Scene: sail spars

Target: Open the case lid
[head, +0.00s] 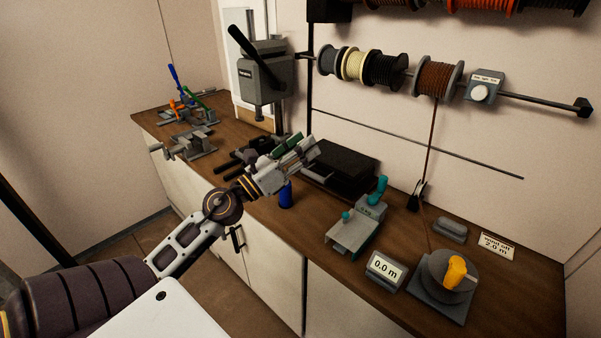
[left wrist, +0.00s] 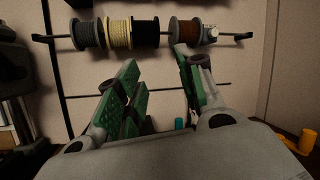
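The case (head: 345,165) is a flat black box on the wooden bench against the back wall, in the head view. Its lid looks down, and its left end is partly hidden by my left gripper. My left gripper (head: 301,148) is above the bench at the case's left front side. In the left wrist view, the green-padded fingers of my left gripper (left wrist: 158,88) stand apart with nothing held between them. Whether a finger touches the case cannot be told. My right gripper is not in view.
A blue cylinder (head: 286,195) stands just below my left gripper. A drill press (head: 265,75) stands behind it. A grey-and-teal device (head: 357,228), a 0.0 m display (head: 386,270) and a yellow-knobbed turntable (head: 448,280) lie to the right. Wire spools (head: 385,70) hang above.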

